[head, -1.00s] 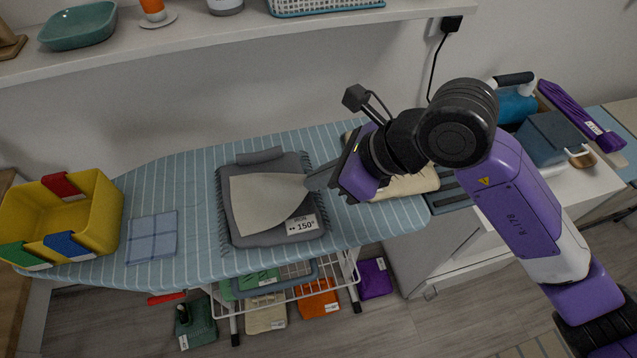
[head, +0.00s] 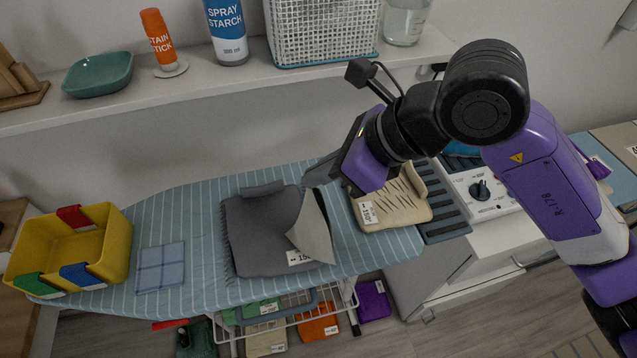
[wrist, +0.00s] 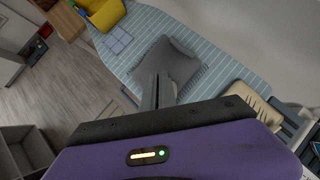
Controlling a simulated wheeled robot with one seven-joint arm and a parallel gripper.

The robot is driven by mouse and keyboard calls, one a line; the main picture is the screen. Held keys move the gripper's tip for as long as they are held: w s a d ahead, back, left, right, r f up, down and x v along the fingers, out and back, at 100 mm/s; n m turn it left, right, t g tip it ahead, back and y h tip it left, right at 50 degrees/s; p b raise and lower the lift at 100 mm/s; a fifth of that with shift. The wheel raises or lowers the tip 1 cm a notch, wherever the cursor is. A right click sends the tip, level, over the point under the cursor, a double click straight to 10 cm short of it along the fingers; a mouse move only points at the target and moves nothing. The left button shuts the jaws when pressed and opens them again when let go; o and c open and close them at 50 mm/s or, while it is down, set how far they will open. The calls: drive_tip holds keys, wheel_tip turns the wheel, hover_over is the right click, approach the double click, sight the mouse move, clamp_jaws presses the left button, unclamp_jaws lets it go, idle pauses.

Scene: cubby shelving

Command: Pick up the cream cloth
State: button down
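The cream cloth (head: 313,232) hangs from my gripper (head: 316,184) in the head view, draped narrow at the top and wider below. It hangs in front of the right part of the folded grey item (head: 262,230) on the ironing board, partly hiding its label. Whether its lower edge touches the grey item is unclear. My gripper is shut on the cloth's upper end. In the wrist view the fingers (wrist: 158,93) point at the grey item (wrist: 172,62), and the cloth cannot be made out clearly.
A striped ironing board (head: 190,215) holds a folded blue cloth (head: 161,267), a yellow bin (head: 75,250) and a folded beige item (head: 395,205) close right of my gripper. A wall shelf (head: 170,92) with a bowl, bottles and basket runs above. A dial panel (head: 484,190) stands right.

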wheel_tip(320, 180, up, 10)
drive_tip(key=p, duration=0.3)
drive_tip(key=shift+f, duration=0.15)
